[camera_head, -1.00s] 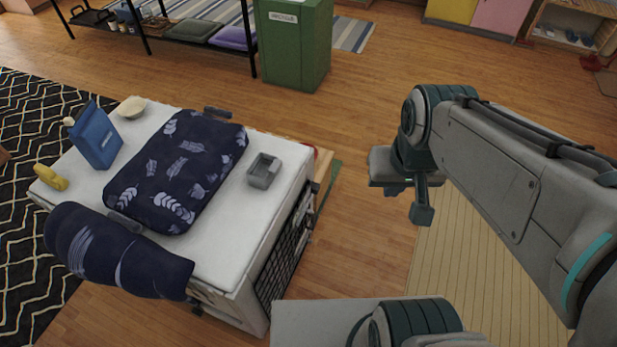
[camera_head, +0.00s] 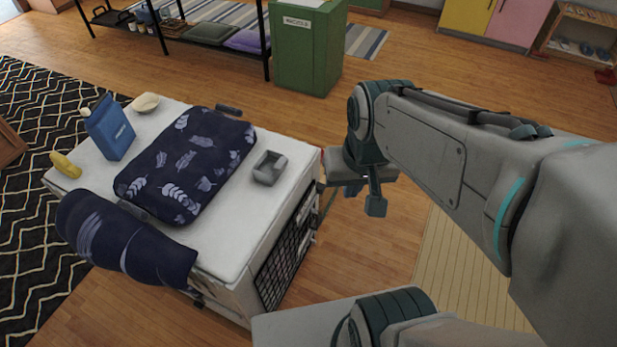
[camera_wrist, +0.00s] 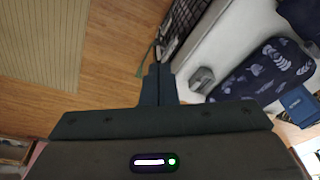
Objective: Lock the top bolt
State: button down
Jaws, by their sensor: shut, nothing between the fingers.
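A white-topped crate (camera_head: 232,232) stands at the centre left, with a black wire-grid door (camera_head: 286,246) on its right-hand side. Small dark fittings, seemingly the door's bolts (camera_head: 315,210), show at the door's far edge; they are too small to tell whether they are locked. My gripper (camera_head: 375,206) is shut and empty, pointing down to the right of the crate and apart from the door. In the wrist view my gripper's fingers (camera_wrist: 157,84) are together, with the wire door (camera_wrist: 176,28) beyond them and the bolts not clear.
A dark leaf-patterned cushion (camera_head: 185,165), a grey dish (camera_head: 269,168), a blue bag (camera_head: 110,128), a yellow item (camera_head: 65,164) and a pale bowl (camera_head: 145,103) are on the crate top. A rolled dark blanket (camera_head: 125,240) hangs at its near-left edge. Wooden floor right of the crate is open.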

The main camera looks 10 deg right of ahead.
aim_at(313, 210)
jog(key=w+a+f+m+g+y+b, duration=0.1)
jog(key=w+f+m+y+b, duration=0.2)
jog(key=f+m, duration=0.45)
jog(key=w+a+f+m+g+y+b, duration=0.15)
jog(key=f+m+y+b, duration=0.35)
jog(key=f, duration=0.6)
jog(key=w+a+f+m+g+y+b, duration=0.1)
jog(key=w+f+m+g+y+b, duration=0.15)
jog(key=f+m+b, duration=0.55)
jog(key=w+d+f+m+t+b, duration=0.2)
jog(key=f+m+t, duration=0.3)
jog(key=f+m, duration=0.3)
jog(key=w+d+f+m+t+b, duration=0.3)
jog(key=f+m+t, duration=0.3)
jog(key=f, duration=0.5)
jog(key=w+d+f+m+t+b, duration=0.3)
jog(key=w+f+m+t+b, duration=0.1)
jog(key=f+m, duration=0.6)
jog(key=shift+w+d+f+m+t+y, duration=0.15)
jog(key=shift+d+f+m+t+y, duration=0.2)
jog(key=shift+t, duration=0.35)
jog(key=shift+w+a+r, duration=0.1)
jog(key=shift+a+r, duration=0.05)
jog(key=shift+a, duration=0.05)
jog(key=w+a+b, duration=0.4)
jog(key=w, duration=0.6)
jog(key=shift+w, duration=0.35)
